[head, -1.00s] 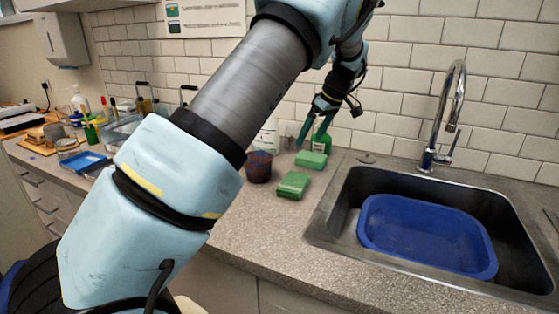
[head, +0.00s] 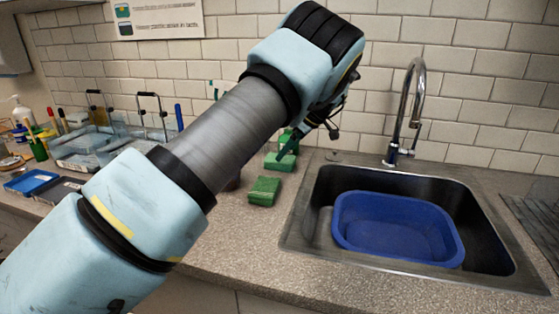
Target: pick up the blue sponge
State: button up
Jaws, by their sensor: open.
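Two green sponges lie on the counter left of the sink; I see no blue one. The nearer green sponge (head: 264,191) is in plain view in the head view. The farther green sponge (head: 279,162) lies behind it, closer to the wall. My gripper (head: 293,151) is open and points down near the farther sponge, partly hidden behind my own arm. Whether it touches that sponge cannot be told.
A blue basin (head: 395,230) sits in the steel sink (head: 300,225) at right, under a tall tap (head: 412,110). A blue tray (head: 28,181) and clear containers (head: 85,150) stand at far left. The counter in front of the nearer sponge is clear.

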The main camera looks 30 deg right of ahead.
jog(key=shift+p+x, duration=0.8)
jog(key=shift+x, duration=1.2)
jog(key=shift+c, duration=0.2)
jog(key=c, duration=1.2)
jog(key=shift+s+a+r, duration=0.15)
jog(key=shift+s+r, duration=0.1)
jog(key=shift+r, duration=0.25)
notch_tip(320, 180, up, 6)
jog(key=shift+r+p, duration=0.1)
jog(key=shift+p, duration=0.85)
jog(key=s+a+b, duration=0.2)
jog(key=shift+s+f, duration=0.25)
jog(key=shift+s, duration=0.15)
jog(key=c, duration=0.3)
jog(key=s+a, duration=0.3)
jog(key=s, duration=0.1)
jog(key=s+a+b, duration=0.1)
jog(key=s+a, duration=0.2)
jog(key=s, duration=0.1)
jog(key=s+a+b, duration=0.1)
jog(key=s+a, duration=0.3)
jog(key=shift+s+r, duration=0.25)
jog(key=shift+s, duration=0.1)
grip_shut()
